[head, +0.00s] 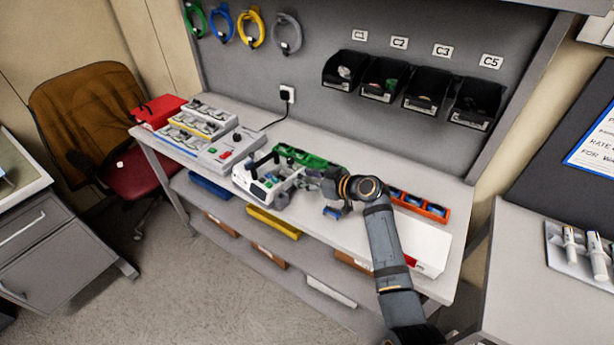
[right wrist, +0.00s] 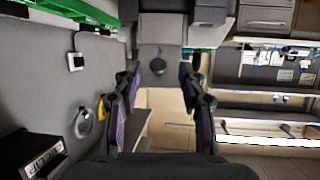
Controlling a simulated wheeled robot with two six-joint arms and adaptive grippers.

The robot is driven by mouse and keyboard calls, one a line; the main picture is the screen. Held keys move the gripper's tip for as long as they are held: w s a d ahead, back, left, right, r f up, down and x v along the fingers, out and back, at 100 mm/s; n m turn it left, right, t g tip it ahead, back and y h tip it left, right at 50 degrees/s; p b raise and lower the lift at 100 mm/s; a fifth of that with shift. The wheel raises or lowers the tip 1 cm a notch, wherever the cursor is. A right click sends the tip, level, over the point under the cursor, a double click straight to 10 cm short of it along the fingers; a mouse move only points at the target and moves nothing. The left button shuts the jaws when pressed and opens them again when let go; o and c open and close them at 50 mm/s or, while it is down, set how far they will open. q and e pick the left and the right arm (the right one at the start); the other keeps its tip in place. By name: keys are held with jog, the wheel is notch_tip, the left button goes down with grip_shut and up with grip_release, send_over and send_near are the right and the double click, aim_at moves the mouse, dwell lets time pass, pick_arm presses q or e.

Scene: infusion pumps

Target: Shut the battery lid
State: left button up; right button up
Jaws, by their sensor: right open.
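A white infusion pump (head: 262,192) with a small dark screen stands near the front edge of the bench. My right gripper (head: 311,180) is at the pump's right side, with its arm coming in from the lower right. In the right wrist view my right gripper (right wrist: 158,72) is open and empty, its two fingers spread. I cannot tell the battery lid apart in either view; the gripper partly covers that side of the pump. My left gripper is out of view.
A green tray (head: 306,156) lies behind the pump. An orange tray (head: 420,205) with blue items is at right, and a small blue object (head: 332,212) lies near the front edge. A grey device (head: 225,149) stands at left. Black bins (head: 385,77) hang behind.

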aim_at(300, 171)
jog(key=shift+w+f, duration=0.2)
jog(key=shift+w, duration=0.05)
jog(key=shift+c, duration=0.3)
jog(key=shift+r, duration=0.1)
grip_shut()
jog(key=r+g+h+p, duration=0.1)
jog(key=p, duration=0.1)
jog(key=a+r+g+h+p, duration=0.1)
jog(key=p, duration=0.2)
jog(key=w+r+g+h+p, duration=0.1)
jog(key=p, duration=0.2)
jog(key=shift+w+a, duration=0.1)
jog(key=shift+a, duration=0.15)
jog(key=shift+w+a+r+g+h+p, duration=0.1)
jog(key=shift+w+a+g+h+p, duration=0.15)
jog(key=shift+g+h+p, duration=0.35)
jog(key=shift+w+a+g+h+p, duration=0.3)
jog(key=shift+h+p, duration=0.1)
jog(key=shift+p, duration=0.1)
